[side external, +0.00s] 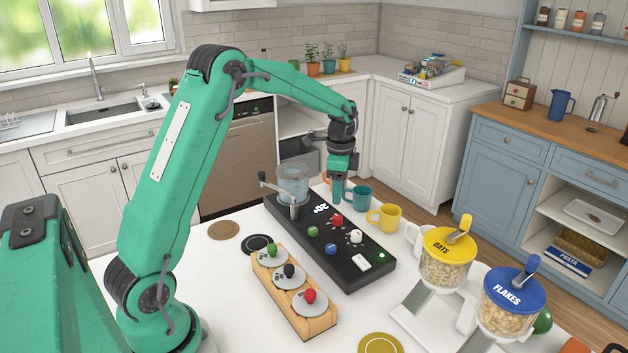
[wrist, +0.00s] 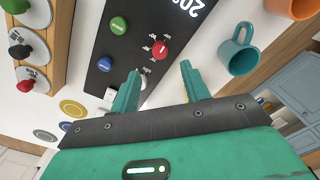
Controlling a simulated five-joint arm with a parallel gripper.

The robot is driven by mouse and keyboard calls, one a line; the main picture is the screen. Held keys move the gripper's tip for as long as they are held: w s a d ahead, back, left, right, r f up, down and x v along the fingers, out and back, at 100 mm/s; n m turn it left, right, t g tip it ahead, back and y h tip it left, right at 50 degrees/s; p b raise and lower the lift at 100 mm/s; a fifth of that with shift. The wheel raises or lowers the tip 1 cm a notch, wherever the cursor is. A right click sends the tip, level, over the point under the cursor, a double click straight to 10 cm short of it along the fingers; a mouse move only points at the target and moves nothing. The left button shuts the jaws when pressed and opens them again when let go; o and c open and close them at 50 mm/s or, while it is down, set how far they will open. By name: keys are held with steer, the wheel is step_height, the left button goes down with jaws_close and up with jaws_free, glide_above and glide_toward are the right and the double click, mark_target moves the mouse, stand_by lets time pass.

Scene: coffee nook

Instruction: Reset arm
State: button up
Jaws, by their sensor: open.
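My green arm rises from the lower left of the side external view and bends over the table. My gripper (side external: 339,186) hangs pointing down above the far right edge of the black control panel (side external: 352,238), near the teal mug (side external: 358,196). In the wrist view my gripper (wrist: 162,85) has its two green fingers apart with nothing between them. The panel's red knob (wrist: 161,49) and green knob (wrist: 118,25) lie beyond the fingers. The teal mug (wrist: 237,55) lies just right of the fingers there, apart from them.
A wooden rack (side external: 264,283) with green, black and red knobs stands left of the panel. A yellow mug (side external: 384,218) stands right of the panel. The oats dispenser (side external: 446,260) and flakes dispenser (side external: 512,305) stand front right. A clear grinder (side external: 291,183) is at the panel's far end.

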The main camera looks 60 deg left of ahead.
steer(key=shift+s+d+r, duration=0.2)
steer(key=shift+d+r, duration=0.1)
steer(key=shift+r, duration=0.2)
steer(key=s+d+r+n+t, duration=0.25)
steer(key=s+d+r, duration=0.35)
steer(key=s, duration=0.3)
steer(key=s+d+r+n+t, duration=0.2)
steer(key=s+d+r+n, duration=0.25)
steer(key=s+r, duration=0.35)
steer(key=s+d+f+n+t, duration=0.1)
steer(key=s+d+f+n, duration=0.1)
steer(key=s, duration=0.6)
steer(key=shift+s+d+f, duration=0.35)
steer(key=shift+d, duration=0.35)
stand_by(0.6)
